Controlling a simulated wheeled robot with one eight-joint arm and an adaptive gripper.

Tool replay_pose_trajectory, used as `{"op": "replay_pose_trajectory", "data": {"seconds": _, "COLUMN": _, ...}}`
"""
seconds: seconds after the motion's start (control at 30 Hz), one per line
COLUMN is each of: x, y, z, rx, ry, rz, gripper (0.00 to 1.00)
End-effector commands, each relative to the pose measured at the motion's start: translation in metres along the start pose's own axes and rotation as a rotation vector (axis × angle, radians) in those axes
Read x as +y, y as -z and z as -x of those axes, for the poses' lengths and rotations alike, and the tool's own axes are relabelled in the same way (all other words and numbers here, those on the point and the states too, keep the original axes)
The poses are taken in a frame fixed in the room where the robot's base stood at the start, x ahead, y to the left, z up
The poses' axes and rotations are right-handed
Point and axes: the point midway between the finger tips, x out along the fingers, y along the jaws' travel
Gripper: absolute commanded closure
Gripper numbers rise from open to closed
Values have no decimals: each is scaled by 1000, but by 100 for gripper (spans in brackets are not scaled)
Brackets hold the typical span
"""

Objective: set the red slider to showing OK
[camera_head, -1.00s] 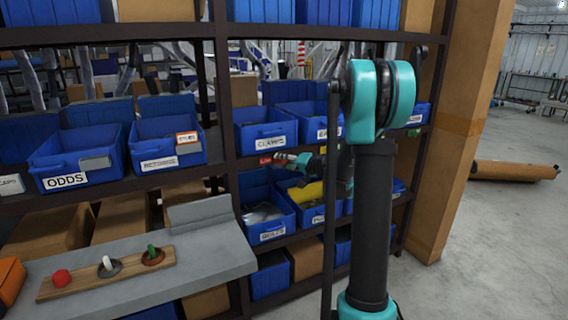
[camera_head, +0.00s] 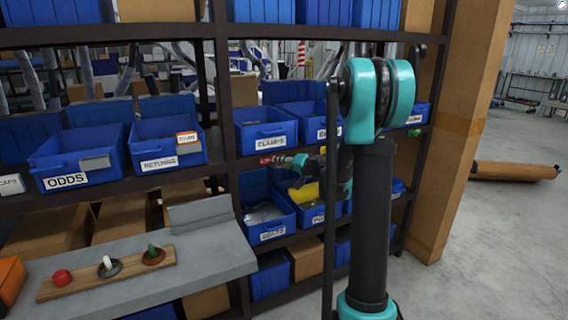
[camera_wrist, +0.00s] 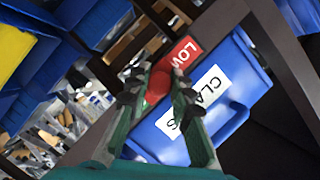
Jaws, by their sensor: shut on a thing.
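The red slider's round knob (camera_wrist: 157,84) sits between the fingertips of my gripper (camera_wrist: 158,86) in the wrist view, and the gripper is shut on it. Beside the knob is a red label (camera_wrist: 186,52) reading "LOW". The fingers cover the slider's track around the knob, and I see no "OK". In the head view, my gripper (camera_head: 294,161) is at the shelf edge under the CLAMPS bin (camera_head: 266,131), with the red label (camera_head: 267,160) just left of it; the knob cannot be made out there.
Blue bins, including ODDS (camera_head: 70,160) and RETURNS (camera_head: 167,150), fill the shelves around my gripper. The BOLTS bin (camera_head: 268,220) is below it. A grey ledge (camera_head: 205,252) at lower left carries a wooden board (camera_head: 75,287) with red, white and green knobs. Open floor lies right.

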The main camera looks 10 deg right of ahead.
Motion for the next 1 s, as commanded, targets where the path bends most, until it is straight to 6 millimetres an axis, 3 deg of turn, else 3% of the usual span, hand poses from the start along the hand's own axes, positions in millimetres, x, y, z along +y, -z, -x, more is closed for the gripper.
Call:
{"op": "replay_pose_trajectory", "data": {"seconds": 0.23, "x": -25, "y": -34, "z": -15, "rx": -2, "ry": 2, "rz": 1, "gripper": 100}}
{"op": "replay_pose_trajectory", "data": {"seconds": 0.6, "x": -29, "y": -38, "z": -17, "rx": -2, "ry": 3, "rz": -1, "gripper": 100}}
{"op": "replay_pose_trajectory", "data": {"seconds": 0.63, "x": -29, "y": -38, "z": -17, "rx": -2, "ry": 3, "rz": -1, "gripper": 77}}
{"op": "replay_pose_trajectory", "data": {"seconds": 0.77, "x": -29, "y": -38, "z": -17, "rx": -3, "ry": 3, "rz": -1, "gripper": 60}}
{"op": "replay_pose_trajectory", "data": {"seconds": 1.0, "x": -28, "y": -38, "z": -16, "rx": -1, "ry": 2, "rz": 0, "gripper": 57}}
